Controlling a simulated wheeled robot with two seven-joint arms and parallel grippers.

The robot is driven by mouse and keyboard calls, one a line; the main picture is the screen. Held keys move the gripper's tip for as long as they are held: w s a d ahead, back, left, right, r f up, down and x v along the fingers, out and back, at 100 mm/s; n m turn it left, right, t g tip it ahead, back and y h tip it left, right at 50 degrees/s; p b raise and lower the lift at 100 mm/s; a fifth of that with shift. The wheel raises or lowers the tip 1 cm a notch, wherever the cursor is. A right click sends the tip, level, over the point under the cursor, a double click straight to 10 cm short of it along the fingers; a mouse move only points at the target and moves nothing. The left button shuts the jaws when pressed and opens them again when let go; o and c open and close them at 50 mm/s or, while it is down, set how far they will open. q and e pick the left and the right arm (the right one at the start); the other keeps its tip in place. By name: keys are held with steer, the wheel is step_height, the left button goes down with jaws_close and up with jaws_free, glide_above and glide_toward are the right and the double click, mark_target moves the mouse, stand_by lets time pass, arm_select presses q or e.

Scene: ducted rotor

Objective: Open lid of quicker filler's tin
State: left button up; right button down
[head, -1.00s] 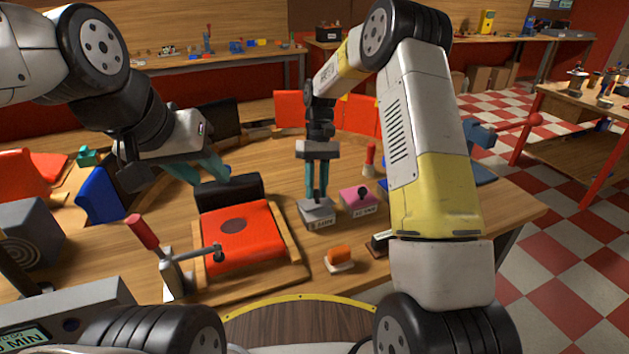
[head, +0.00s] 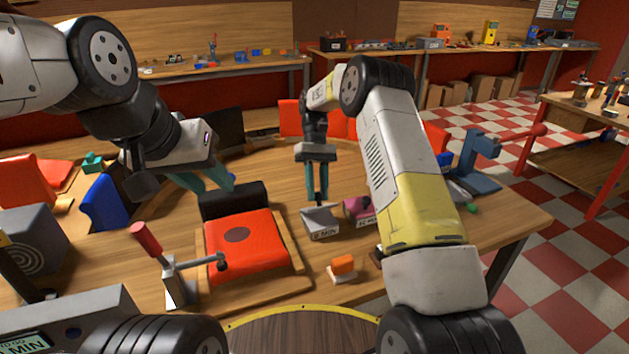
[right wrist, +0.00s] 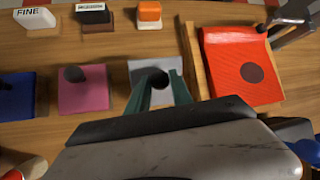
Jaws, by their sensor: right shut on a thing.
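A grey tin (head: 321,226) stands on the bench. Its front label ends in "MIN", but the number is too small to read surely. My right gripper (head: 317,200) points down over it, its teal fingers shut on the dark lid knob (right wrist: 159,80). I cannot tell whether the lid is apart from the tin. A pink tin (right wrist: 84,90) with a dark knob stands beside it, partly behind my right arm in the head view. My left gripper (head: 218,188) hangs above the black back edge of the orange panel, fingers apart and empty.
The orange panel (head: 245,250) lies in a wooden frame with a red-handled clamp (head: 170,265) at its corner. An orange-topped block (head: 343,268) is at the front. A dark blue tin (right wrist: 18,95) stands beyond the pink one. A blue vise-like fixture (head: 475,165) is at right.

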steer(key=c, duration=1.1)
jaws_free()
steer(key=shift+c, duration=0.2)
steer(key=shift+r, duration=0.5)
step_height(320, 180, up, 3)
steer(key=shift+f, duration=0.1)
steer(key=s+a+r, duration=0.1)
steer(key=s, duration=1.5)
steer(key=shift+a, duration=0.15)
